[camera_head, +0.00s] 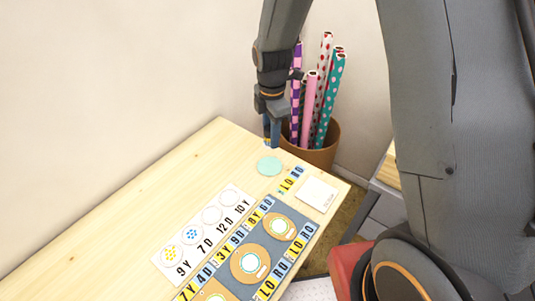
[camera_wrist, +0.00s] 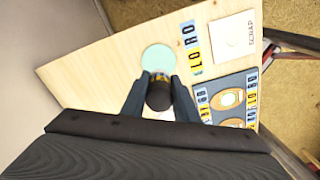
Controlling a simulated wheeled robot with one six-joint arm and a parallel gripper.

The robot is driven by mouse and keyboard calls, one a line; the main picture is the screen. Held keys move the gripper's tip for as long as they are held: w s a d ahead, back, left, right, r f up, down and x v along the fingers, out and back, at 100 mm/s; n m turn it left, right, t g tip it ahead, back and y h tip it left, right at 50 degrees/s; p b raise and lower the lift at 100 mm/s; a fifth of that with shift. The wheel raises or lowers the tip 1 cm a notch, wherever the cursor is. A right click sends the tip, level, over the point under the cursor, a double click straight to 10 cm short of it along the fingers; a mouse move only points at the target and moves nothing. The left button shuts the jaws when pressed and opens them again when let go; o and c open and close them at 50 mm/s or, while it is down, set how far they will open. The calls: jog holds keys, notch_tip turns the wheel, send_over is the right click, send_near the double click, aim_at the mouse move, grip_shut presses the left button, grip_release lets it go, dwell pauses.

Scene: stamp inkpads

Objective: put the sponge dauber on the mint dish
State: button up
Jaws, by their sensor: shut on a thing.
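The mint dish (camera_head: 269,166) is a flat pale green disc near the far end of the wooden table; it also shows in the wrist view (camera_wrist: 158,57). My gripper (camera_head: 271,144) points down just behind and above the dish in the head view. In the wrist view its two fingers (camera_wrist: 159,92) are shut on the sponge dauber (camera_wrist: 159,99), a short dark cylinder with a yellowish band. The dauber overlaps the near edge of the dish in that view. Its lower end is hidden, so I cannot tell whether it touches anything.
A white scrap pad (camera_head: 317,194) and lettered strips (camera_head: 291,180) lie beside the dish. A dark inkpad board (camera_head: 262,252) and a white card with round spots (camera_head: 205,235) lie nearer. A brown bin (camera_head: 322,153) of patterned rolls stands beyond the table edge.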

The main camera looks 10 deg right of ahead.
jog(key=shift+w+f, duration=0.15)
jog(key=shift+f, duration=0.1)
jog(key=shift+f+p, duration=1.4)
jog(key=shift+f, duration=3.3)
jog(key=shift+f, duration=0.15)
jog(key=o, duration=0.9)
